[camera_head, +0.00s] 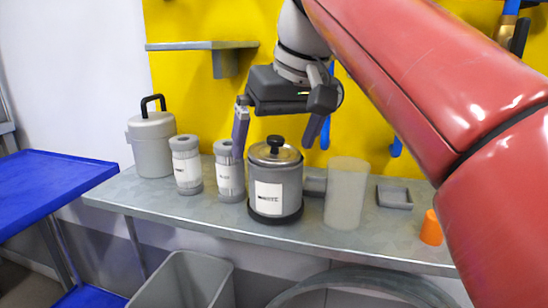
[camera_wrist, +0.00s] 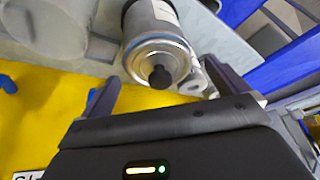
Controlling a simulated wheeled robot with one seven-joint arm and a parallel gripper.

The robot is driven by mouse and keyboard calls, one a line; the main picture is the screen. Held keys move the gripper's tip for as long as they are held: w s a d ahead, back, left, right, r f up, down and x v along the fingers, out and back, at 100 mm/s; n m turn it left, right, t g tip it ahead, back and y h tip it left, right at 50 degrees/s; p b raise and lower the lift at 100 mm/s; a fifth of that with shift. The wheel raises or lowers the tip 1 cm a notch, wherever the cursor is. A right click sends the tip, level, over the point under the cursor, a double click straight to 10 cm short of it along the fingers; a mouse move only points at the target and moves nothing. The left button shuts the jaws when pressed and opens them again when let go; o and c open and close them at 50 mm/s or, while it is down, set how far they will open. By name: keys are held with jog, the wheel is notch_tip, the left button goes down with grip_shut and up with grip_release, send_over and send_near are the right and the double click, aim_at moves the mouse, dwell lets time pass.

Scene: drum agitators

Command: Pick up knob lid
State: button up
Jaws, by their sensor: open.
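The knob lid (camera_head: 275,152) is a metal disc with a black knob, seated on top of a grey labelled drum (camera_head: 275,193) on the shelf. In the wrist view the lid (camera_wrist: 150,56) faces me, with its black knob (camera_wrist: 159,76) near the middle of the picture. My gripper (camera_head: 274,147) is open and empty, its two fingers spread wide above and to either side of the lid. In the wrist view the fingers of my gripper (camera_wrist: 160,88) lie left and right of the knob. I see no contact with the knob.
Two grey labelled cylinders (camera_head: 187,163) (camera_head: 229,170) and a handled canister (camera_head: 152,140) stand left of the drum. A translucent cylinder (camera_head: 346,193), a small grey tray (camera_head: 395,197) and an orange piece (camera_head: 431,228) are on the right. A wall bracket (camera_head: 205,46) is above.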

jog(key=shift+c, duration=0.3)
jog(key=c, duration=1.1)
jog(key=shift+o, duration=0.2)
jog(key=shift+r, duration=0.1)
